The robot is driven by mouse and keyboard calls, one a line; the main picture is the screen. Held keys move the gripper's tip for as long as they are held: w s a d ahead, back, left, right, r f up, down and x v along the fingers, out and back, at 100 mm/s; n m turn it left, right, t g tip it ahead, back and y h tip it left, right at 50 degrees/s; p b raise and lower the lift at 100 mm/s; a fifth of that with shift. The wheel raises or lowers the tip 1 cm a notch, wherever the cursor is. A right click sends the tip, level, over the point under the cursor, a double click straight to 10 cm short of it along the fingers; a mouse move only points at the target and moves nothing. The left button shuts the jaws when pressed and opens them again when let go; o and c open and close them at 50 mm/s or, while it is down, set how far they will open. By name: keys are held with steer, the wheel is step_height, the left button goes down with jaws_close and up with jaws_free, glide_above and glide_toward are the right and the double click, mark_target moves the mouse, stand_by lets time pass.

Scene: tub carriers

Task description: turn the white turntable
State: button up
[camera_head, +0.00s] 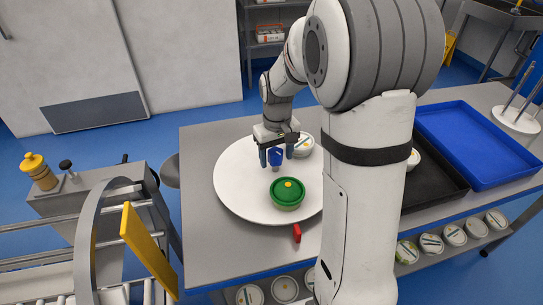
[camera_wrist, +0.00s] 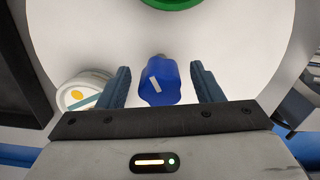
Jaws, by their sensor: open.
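The white turntable (camera_head: 240,190) lies on the grey table in the head view and fills much of the wrist view (camera_wrist: 230,40). A blue knob-like piece (camera_wrist: 160,82) stands on it, between my fingers; it also shows in the head view (camera_head: 276,157). My gripper (camera_head: 277,160) is open, with one finger on each side of the blue piece and a gap on both sides in the wrist view (camera_wrist: 163,86). A green round tub (camera_head: 287,193) with a yellow dot sits on the turntable. A white tub (camera_head: 303,146) stands near its far right edge, partly hidden by my gripper.
A black tray (camera_head: 440,180) and a blue tray (camera_head: 480,145) lie on the right. A conveyor with a yellow plate (camera_head: 148,245) stands at the left. Several white tubs sit on the shelf below.

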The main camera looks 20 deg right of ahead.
step_height(320, 180, up, 7)
steer(key=shift+r, duration=0.3)
stand_by(0.4)
steer(key=shift+s+r, duration=0.1)
steer(key=shift+s, duration=0.1)
steer(key=s+a+m+t, duration=0.1)
steer(key=s+m+t, duration=0.1)
steer(key=s, duration=1.7)
steer(key=shift+s+a+r+t, duration=0.25)
steer(key=shift+s+a+t, duration=0.05)
